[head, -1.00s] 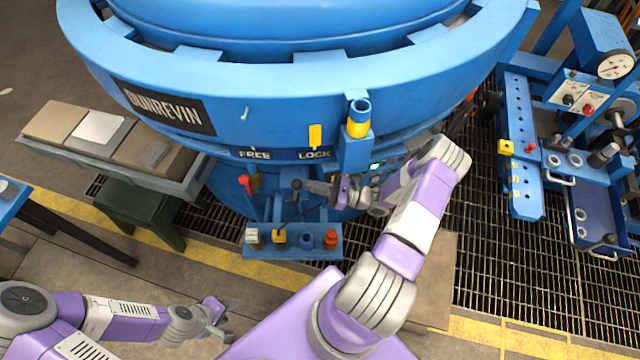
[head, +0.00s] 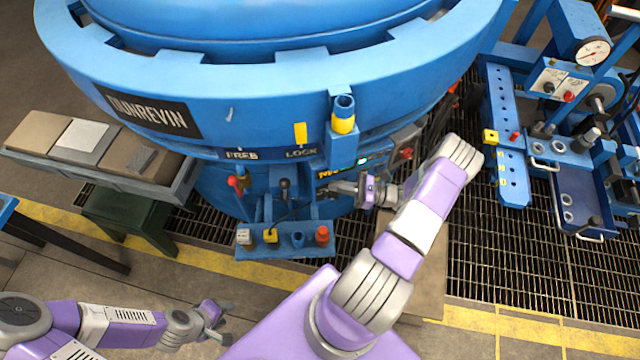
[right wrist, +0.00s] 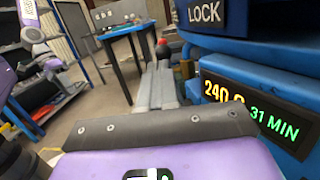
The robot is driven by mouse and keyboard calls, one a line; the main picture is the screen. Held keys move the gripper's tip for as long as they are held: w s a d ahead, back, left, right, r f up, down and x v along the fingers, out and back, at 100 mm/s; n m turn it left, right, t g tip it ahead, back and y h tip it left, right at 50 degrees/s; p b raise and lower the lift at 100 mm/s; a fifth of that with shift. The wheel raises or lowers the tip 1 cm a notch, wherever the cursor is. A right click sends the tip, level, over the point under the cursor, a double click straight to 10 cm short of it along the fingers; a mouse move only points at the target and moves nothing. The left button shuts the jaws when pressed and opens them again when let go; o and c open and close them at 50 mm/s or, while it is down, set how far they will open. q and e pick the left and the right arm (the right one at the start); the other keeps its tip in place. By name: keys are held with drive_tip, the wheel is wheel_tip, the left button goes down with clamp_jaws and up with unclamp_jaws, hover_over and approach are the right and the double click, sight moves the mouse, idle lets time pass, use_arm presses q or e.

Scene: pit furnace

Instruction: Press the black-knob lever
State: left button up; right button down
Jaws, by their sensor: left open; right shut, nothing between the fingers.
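The black-knob lever (head: 285,186) stands on the blue furnace front, below and between the FREE and LOCK labels. My right gripper (head: 333,188) is shut and empty to the right of the black knob, with a gap between them. The red-knob lever (head: 234,184) stands left of the black one. My left gripper (head: 218,322) is open and empty, low over the floor, far from the levers.
A small blue shelf (head: 285,252) with several coloured fittings juts out below the levers. A lit display (head: 345,167) and a blue post with a yellow-banded tube (head: 343,118) are close to my right gripper. A bench with slabs (head: 180,180) stands left.

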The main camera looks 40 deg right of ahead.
drive_tip(key=shift+r+v, duration=0.15)
drive_tip(key=shift+v, duration=0.5)
drive_tip(key=shift+r+v, duration=0.15)
drive_tip(key=shift+v, duration=0.55)
wheel_tip(320, 180, down, 7)
drive_tip(key=t+b, duration=0.1)
drive_tip(key=b, duration=0.4)
drive_tip(key=shift+w+a+y+b, duration=0.15)
drive_tip(key=shift+a+y+b, duration=0.2)
drive_tip(key=shift+y+b, duration=0.05)
drive_tip(key=shift+w, duration=0.1)
drive_tip(key=x, duration=1.4)
drive_tip(key=shift+b, duration=0.4)
